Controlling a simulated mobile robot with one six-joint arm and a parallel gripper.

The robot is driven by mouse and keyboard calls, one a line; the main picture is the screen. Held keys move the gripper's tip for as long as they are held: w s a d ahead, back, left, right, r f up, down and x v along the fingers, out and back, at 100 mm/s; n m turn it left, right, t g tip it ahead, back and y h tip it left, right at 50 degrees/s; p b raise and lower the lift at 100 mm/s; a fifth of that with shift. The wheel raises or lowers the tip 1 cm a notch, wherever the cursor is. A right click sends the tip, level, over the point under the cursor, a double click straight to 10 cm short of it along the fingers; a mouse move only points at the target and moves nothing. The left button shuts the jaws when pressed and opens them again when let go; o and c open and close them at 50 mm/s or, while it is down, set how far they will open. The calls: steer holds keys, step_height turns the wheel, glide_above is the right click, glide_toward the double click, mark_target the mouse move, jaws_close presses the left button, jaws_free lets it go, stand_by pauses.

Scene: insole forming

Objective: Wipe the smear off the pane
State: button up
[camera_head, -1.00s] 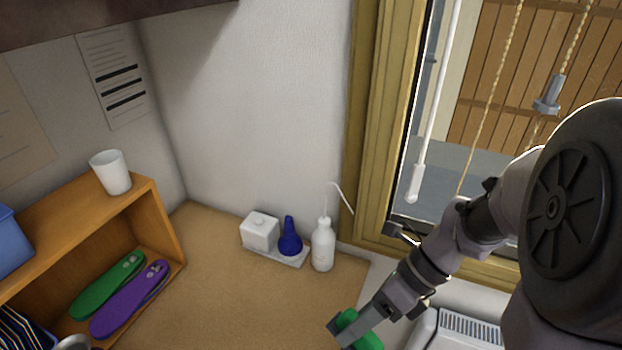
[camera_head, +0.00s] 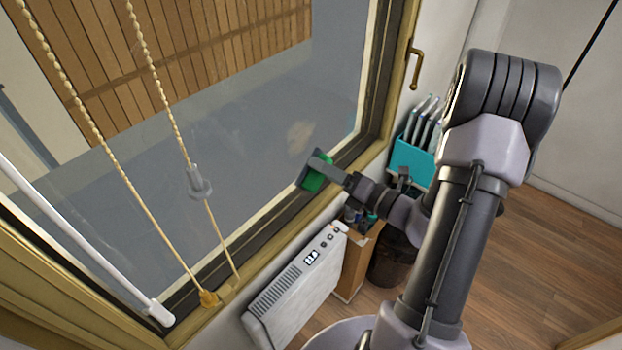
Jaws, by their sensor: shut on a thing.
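The window pane (camera_head: 240,150) fills the left and middle of the view. A pale tan smear (camera_head: 300,135) shows on it toward the lower right. My gripper (camera_head: 318,166) is shut on a green cloth or sponge (camera_head: 314,180), whose exact kind I cannot tell. The green thing is near the pane's lower right edge, below and slightly right of the smear, and apart from it in the picture. I cannot tell whether it touches the glass. The gripper's fingers hide part of it.
Beaded cords with a grey weight (camera_head: 199,183) and a white rod (camera_head: 80,235) hang before the window at left. A white heater (camera_head: 297,290) stands below the sill. A teal holder (camera_head: 411,160) with several tools is right of the frame, near a window handle (camera_head: 414,62).

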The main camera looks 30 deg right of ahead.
mark_target(291, 147)
steer(key=shift+w+d+r+h, duration=0.1)
steer(key=shift+w+d+h, duration=0.15)
steer(key=shift+d+h, duration=0.1)
steer(key=shift+p+x, duration=0.35)
steer(key=shift+x, duration=2.3)
steer(key=shift+x, duration=0.9)
